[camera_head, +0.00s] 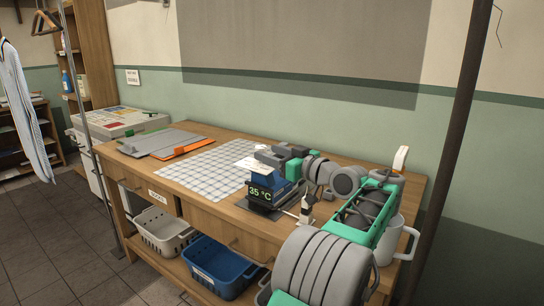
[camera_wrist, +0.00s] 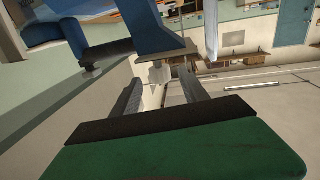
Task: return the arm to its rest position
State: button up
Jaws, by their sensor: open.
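My arm reaches in from the lower right of the head view, bent low over the wooden workbench (camera_head: 207,201). My gripper (camera_head: 264,158) is at its far end, above and just behind a blue device (camera_head: 285,190) with a "35 °C" display. In the wrist view my gripper (camera_wrist: 160,78) has its two dark fingers apart with nothing held between them. A blue body with a leg-like part (camera_wrist: 130,35) fills the upper left of that view, close to the left finger. I cannot tell whether they touch.
A checked cloth (camera_head: 205,169) and grey boards (camera_head: 165,141) with an orange edge lie left on the bench. A white mug (camera_head: 396,243) stands right, near my arm. A dark pole (camera_head: 459,140) rises at the right. Baskets (camera_head: 215,268) sit on the shelf below.

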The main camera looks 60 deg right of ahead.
jog(key=shift+s+a, duration=0.2)
jog(key=shift+s, duration=0.35)
jog(key=shift+w, duration=0.1)
